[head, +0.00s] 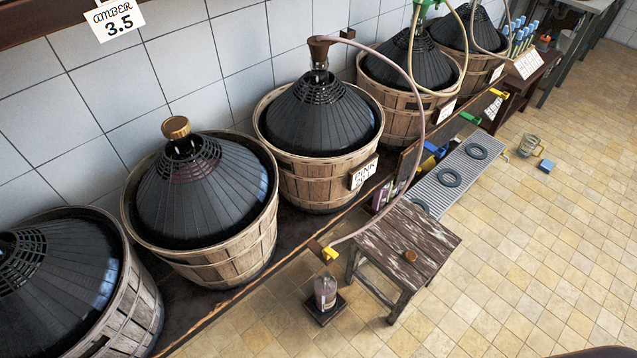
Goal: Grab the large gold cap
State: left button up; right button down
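The large gold cap (176,127) sits on the neck of a black, ribbed demijohn cover (195,185). That demijohn stands in a slatted wooden basket (222,250), second from the left. The cap is round with a ridged side and appears upright. A smaller brownish-gold cap (410,255) lies on the wooden stool. Neither gripper can be made out in the head view. A dark shape at the bottom right edge is too cut off to identify.
More basketed demijohns line the shelf along the tiled wall. A hose (421,95) arcs from the pink one (320,120) down beside the stool (400,242). A bottle (325,291) stands on a dark pad. A glass mug (529,147) stands on the floor. The right floor is mostly clear.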

aim_at(409, 256)
jog(key=z, duration=1.05)
